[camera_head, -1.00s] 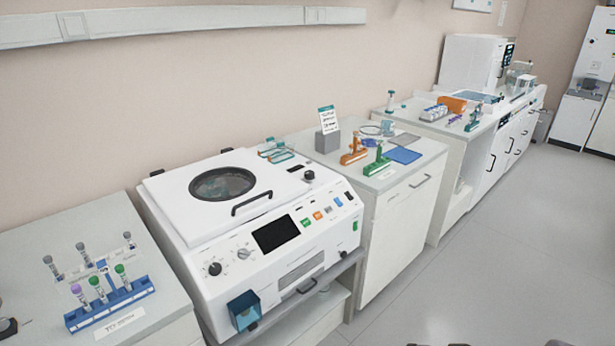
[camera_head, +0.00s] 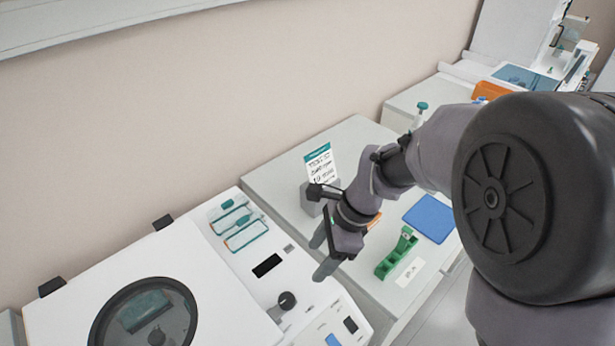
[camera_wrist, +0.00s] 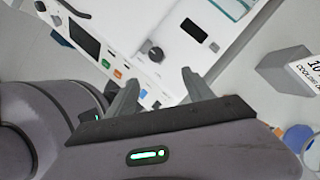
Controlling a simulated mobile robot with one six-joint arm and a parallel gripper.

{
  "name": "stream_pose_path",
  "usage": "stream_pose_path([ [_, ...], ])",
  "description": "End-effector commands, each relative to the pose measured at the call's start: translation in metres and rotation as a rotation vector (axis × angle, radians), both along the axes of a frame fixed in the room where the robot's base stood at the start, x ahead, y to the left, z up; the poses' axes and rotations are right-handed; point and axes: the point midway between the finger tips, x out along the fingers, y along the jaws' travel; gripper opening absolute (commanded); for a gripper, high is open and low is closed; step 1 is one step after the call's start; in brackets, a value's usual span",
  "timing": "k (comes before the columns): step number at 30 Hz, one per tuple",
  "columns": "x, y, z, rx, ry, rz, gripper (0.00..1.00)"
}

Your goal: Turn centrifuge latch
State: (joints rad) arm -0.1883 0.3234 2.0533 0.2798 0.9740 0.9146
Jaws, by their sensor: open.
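The white centrifuge (camera_head: 215,300) stands at the lower left of the head view, its lid with the round window (camera_head: 145,318) lying shut. The knob also shows in the wrist view (camera_wrist: 155,53), just beyond the fingertips. My gripper (camera_head: 321,256) is open and empty, above and to the upper right of the knob and apart from it. In the wrist view its two fingers (camera_wrist: 160,80) point toward the knob, with a gap between them.
A grey block with a sign (camera_head: 318,163), a green rack (camera_head: 397,252) and a blue mat (camera_head: 430,217) are on the adjoining counter. My arm covers much of the right side.

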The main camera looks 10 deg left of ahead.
Motion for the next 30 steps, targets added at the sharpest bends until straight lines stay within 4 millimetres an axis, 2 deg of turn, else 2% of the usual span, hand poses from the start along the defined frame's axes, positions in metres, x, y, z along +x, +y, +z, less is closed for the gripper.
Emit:
stream_pose_path([
  [5,-0.001,0.009,-0.022,0.0,0.017,-0.012,0.61],
  [15,-0.011,0.046,-0.118,-0.001,0.017,-0.01,0.61],
  [18,-0.012,0.055,-0.139,0.0,0.017,-0.011,0.61],
  [24,-0.014,0.065,-0.161,0.0,0.013,-0.011,0.61],
  [30,-0.014,0.067,-0.164,0.0,0.013,-0.011,0.61],
])
